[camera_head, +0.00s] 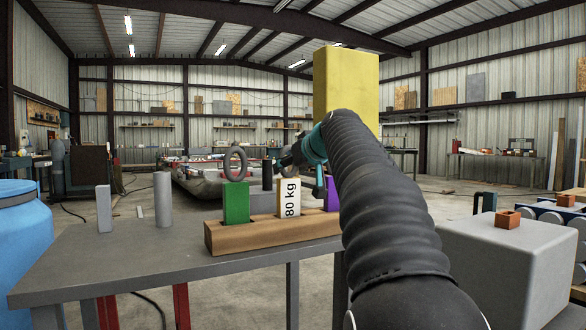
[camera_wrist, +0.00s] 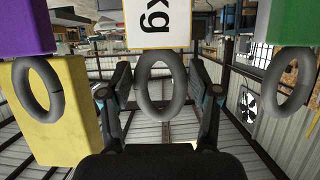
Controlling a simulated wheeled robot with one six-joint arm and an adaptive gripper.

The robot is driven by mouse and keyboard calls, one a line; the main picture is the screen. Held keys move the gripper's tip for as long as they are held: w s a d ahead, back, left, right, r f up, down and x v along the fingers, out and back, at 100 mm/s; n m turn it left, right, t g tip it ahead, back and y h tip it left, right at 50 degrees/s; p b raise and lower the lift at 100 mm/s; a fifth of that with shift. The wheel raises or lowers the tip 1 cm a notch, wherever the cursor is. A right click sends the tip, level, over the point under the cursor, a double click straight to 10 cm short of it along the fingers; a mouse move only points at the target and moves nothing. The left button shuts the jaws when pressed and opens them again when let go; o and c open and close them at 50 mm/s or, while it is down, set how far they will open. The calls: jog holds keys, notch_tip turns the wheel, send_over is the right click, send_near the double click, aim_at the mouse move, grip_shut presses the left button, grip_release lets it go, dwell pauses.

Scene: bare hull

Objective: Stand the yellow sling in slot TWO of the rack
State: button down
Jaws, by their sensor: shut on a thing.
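No slot numbers are readable. In the wrist view, which looks upside down, my gripper (camera_wrist: 160,80) has its fingers on both sides of the grey ring (camera_wrist: 142,95) on the labelled tag (camera_wrist: 158,22). The purple (camera_wrist: 25,25) and green (camera_wrist: 285,22) tags flank it. My arm hides the rack's right end.
A large yellow block (camera_head: 345,82) rises behind my arm; its support is hidden. Two grey posts (camera_head: 163,200) stand on the table (camera_head: 110,260) left of the rack. A blue barrel (camera_head: 22,240) is at far left; a grey box (camera_head: 510,260) is at right.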

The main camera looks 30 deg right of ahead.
jog(key=shift+c, duration=1.2)
grip_release()
jog(key=v, duration=1.2)
